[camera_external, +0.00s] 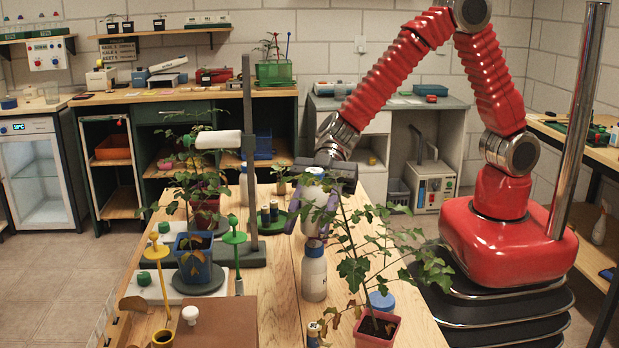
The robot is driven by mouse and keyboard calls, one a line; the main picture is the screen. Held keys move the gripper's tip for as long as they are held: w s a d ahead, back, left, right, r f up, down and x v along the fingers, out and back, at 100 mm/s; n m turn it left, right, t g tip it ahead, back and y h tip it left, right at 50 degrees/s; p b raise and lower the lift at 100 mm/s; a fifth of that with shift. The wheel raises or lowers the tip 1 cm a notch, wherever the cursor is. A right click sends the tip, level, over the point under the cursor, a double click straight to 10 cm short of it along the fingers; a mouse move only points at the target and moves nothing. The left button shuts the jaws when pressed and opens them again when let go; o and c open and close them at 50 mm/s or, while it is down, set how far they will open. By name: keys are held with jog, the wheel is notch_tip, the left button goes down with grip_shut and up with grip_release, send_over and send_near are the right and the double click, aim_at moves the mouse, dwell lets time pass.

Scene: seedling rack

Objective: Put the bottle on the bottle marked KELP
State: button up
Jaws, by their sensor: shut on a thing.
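My gripper (313,222) points down over the wooden table, its purple fingers shut around a white bottle (317,195) with a blue cap. The held bottle is upright, and the fingers hide part of its sides. Another white bottle (314,278) with a blue cap stands upright on the table, just below the held one in the picture. A dark mark shows at its right edge, too small to read as KELP. I cannot tell whether the held bottle is above this bottle or behind it, or whether they touch. A further blue-capped white bottle (244,184) is partly hidden behind the stand.
A leafy plant in a pink pot (377,329) spreads close to the right of the standing bottle. A blue-lidded jar (382,301) is behind that pot. A dark upright stand (249,130), a blue pot (194,262) and small dark jars (269,213) are to the left.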

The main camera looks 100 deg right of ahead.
jog(key=shift+f, duration=1.35)
jog(key=shift+f, duration=0.1)
jog(key=o, duration=1.2)
jog(key=shift+s+d+r, duration=0.15)
jog(key=shift+d+r, duration=0.2)
jog(key=shift+d, duration=0.1)
jog(key=v, duration=1.1)
